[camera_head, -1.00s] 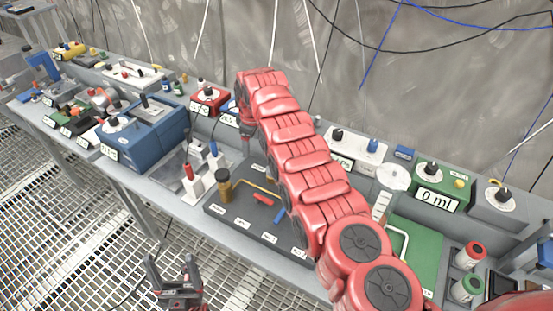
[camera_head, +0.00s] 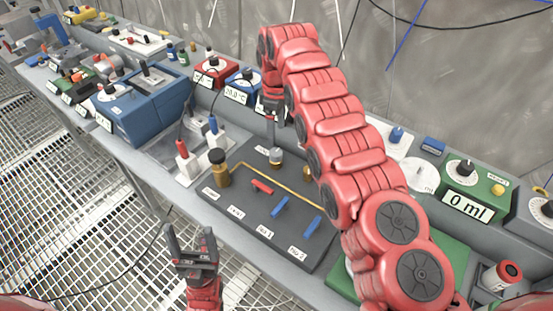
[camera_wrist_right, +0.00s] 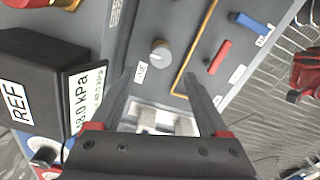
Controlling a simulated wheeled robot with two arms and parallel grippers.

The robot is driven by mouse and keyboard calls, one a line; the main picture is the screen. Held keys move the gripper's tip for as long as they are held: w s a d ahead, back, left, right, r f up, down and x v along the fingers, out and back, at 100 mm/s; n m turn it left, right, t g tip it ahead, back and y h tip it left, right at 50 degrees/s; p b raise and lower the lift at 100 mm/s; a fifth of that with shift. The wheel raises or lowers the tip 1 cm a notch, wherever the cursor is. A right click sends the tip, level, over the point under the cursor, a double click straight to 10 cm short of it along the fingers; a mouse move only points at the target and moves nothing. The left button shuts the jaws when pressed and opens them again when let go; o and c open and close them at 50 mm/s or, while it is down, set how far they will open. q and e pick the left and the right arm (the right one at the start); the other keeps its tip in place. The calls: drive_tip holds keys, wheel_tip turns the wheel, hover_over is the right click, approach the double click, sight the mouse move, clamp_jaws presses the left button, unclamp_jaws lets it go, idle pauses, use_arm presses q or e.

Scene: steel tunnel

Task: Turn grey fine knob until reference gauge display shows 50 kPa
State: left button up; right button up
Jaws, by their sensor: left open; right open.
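The grey fine knob (camera_head: 276,155) stands on the dark panel (camera_head: 232,196), just below my right gripper (camera_head: 273,115) in the head view. In the right wrist view the knob (camera_wrist_right: 160,53) shows beside a FINE label, just beyond the tips of my right gripper (camera_wrist_right: 161,75). The jaws are open, spread to either side of it, with nothing between them. The black REF gauge (camera_wrist_right: 38,75) is at the left of the wrist view. Its display (camera_wrist_right: 82,98) ends in 8.0 kPa; its first digit is unclear. My left gripper (camera_head: 189,232) is open and empty in front of the bench.
A green box reading 0 ml (camera_head: 470,190) is at right.

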sight(276, 152)
wheel_tip(276, 152, down, 8)
drive_tip(key=shift+a+r+p, duration=0.1)
drive_tip(key=shift+r+p, duration=0.15)
drive_tip(key=shift+p, duration=0.75)
drive_tip(key=shift+f, duration=0.45)
clamp_jaws()
